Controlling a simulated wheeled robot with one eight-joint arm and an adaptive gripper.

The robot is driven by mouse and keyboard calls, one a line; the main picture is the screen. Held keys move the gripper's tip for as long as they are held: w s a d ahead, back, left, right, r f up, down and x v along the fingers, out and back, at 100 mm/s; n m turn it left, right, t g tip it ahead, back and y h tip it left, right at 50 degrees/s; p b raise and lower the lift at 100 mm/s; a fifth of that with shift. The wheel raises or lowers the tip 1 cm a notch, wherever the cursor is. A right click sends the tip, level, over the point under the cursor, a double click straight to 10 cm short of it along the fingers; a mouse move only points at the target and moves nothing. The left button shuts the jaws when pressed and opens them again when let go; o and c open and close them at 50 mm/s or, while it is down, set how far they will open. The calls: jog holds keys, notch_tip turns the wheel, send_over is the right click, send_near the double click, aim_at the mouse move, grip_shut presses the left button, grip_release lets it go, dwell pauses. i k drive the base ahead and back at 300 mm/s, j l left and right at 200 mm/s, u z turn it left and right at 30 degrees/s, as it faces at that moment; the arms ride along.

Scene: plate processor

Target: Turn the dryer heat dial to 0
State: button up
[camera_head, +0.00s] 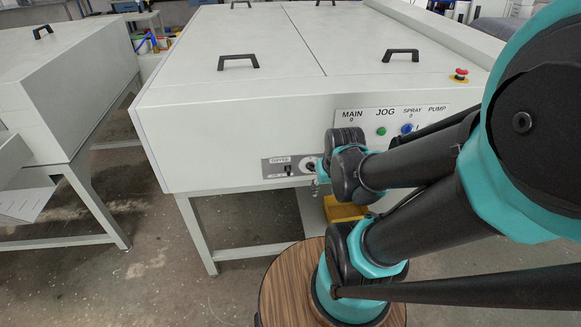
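The dryer panel (272,168) is a small grey plate low on the front of the white machine, near its left part. It has a small black switch (289,170). The dryer heat dial (309,167) is at the panel's right side, partly hidden by my wrist, and I cannot read its setting. My gripper (316,187) is at the panel's right end, close to the dial and mostly hidden behind my wrist. I cannot tell whether it touches the dial or whether its fingers are open.
The upper panel (361,116) carries MAIN, JOG, SPRAY and PUMP labels, a green button (381,131) and a blue knob (406,128). A red emergency stop (461,74) sits on top. Floor on the left is open.

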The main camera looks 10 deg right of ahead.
aim_at(310, 166)
jog(key=j+z, duration=0.1)
jog(key=j, duration=0.5)
jog(key=j+z, duration=0.1)
jog(key=j, duration=0.5)
jog(key=k+j+z, duration=0.15)
jog(key=j, duration=0.45)
jog(key=j+z, duration=0.1)
jog(key=j, duration=0.55)
jog(key=k+j+z, duration=0.1)
jog(key=j, duration=0.45)
jog(key=k+j+z, duration=0.1)
jog(key=k+j, duration=0.15)
jog(key=j, duration=0.2)
jog(key=k+j+z, duration=0.1)
jog(key=k+j, duration=0.2)
jog(key=i+j, duration=0.2)
